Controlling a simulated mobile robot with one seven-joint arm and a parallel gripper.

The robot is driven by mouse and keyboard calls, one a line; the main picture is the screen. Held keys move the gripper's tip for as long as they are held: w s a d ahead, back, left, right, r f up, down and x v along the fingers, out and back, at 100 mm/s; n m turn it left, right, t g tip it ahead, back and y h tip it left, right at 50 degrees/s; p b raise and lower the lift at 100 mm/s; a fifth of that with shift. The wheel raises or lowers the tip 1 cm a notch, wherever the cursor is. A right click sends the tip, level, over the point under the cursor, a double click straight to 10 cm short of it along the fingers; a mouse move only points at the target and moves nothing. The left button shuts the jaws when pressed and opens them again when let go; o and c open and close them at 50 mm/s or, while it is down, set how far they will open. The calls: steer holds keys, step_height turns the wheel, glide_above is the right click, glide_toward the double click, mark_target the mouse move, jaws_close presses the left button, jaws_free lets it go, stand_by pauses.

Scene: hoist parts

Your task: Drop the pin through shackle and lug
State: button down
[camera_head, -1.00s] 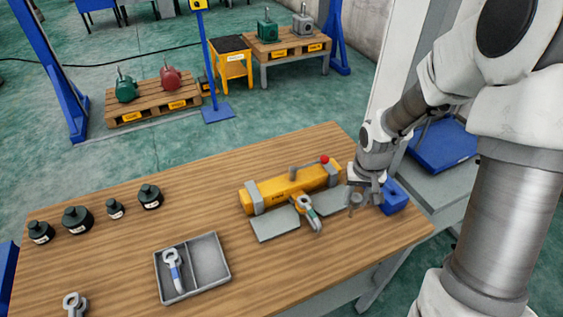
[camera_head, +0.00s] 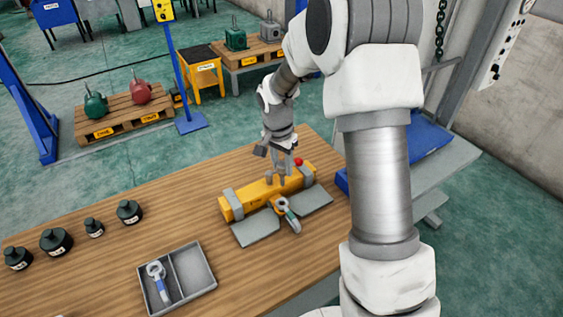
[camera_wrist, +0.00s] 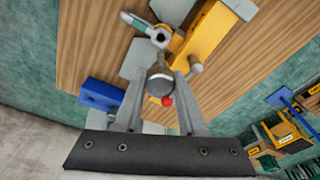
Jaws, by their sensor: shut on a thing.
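My gripper (camera_head: 276,172) is over the yellow beam fixture (camera_head: 239,203) in the head view. In the wrist view its fingers (camera_wrist: 163,78) are shut on a grey pin (camera_wrist: 160,84), whose round end faces the camera. The pin's far end is hidden. The shackle (camera_head: 291,219) with its blue-green marked body lies at the fixture's front side, by an orange-yellow lug (camera_head: 280,205). In the wrist view the shackle (camera_wrist: 141,25) and its grey eye (camera_wrist: 160,38) lie beyond the pin. The pin is apart from the eye in the picture; its height above the fixture is unclear.
A lever with a red knob (camera_head: 299,161) and a grey post (camera_wrist: 196,68) stand close to my gripper. Several dark weights (camera_head: 56,241) stand left.

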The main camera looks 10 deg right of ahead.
mark_target(282, 184)
steer(key=shift+w, duration=0.15)
steer(key=shift+f+b, duration=1.7)
steer(key=shift+f, duration=1.45)
steer(key=shift+f, duration=0.15)
steer(key=shift+f+b, duration=2.8)
steer(key=shift+f, duration=0.05)
steer(key=shift+c, duration=2)
jaws_free()
